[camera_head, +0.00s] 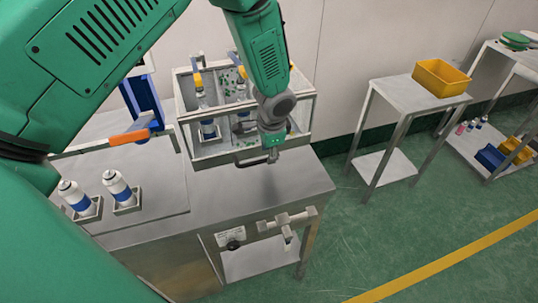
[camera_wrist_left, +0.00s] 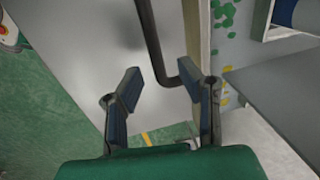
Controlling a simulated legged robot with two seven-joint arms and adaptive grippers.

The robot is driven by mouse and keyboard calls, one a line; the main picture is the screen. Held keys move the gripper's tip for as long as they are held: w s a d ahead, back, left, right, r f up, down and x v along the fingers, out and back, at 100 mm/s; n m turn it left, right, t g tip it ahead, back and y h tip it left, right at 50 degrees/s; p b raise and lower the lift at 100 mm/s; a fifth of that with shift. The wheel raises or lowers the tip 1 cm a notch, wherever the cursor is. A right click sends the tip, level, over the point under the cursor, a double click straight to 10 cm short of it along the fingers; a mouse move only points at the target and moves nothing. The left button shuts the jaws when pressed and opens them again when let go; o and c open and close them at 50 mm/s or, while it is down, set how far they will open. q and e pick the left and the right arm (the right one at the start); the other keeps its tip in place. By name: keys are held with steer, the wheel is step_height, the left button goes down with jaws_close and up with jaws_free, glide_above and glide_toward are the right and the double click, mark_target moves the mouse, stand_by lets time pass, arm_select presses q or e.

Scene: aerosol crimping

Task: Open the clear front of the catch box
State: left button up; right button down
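The framed box (camera_head: 308,110) with clear panels stands at the back of the metal bench; I take it for the catch box. A dark bar handle (camera_head: 250,163) shows low at its front; whether the clear front is shut or ajar I cannot tell. My left gripper (camera_head: 272,157) is in front of the box, beside the handle. In the left wrist view its two fingers are apart (camera_wrist_left: 164,100), and the bent dark bar (camera_wrist_left: 155,45) reaches toward the space between them. No grip on it shows. My right gripper is not in view.
The bench top (camera_head: 290,185) is clear in front of the box. Two white and blue cans (camera_head: 118,188) stand in holders at the left, near an orange-handled lever (camera_head: 130,137). A side table with a yellow bin (camera_head: 441,77) stands at the right, across open floor.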

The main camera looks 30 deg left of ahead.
arm_select(q)
step_height(320, 180, down, 2)
steer(key=shift+a+f, duration=0.1)
steer(key=shift+a, duration=0.05)
steer(key=shift+w, duration=0.1)
steer(key=shift+f, duration=0.1)
jaws_close()
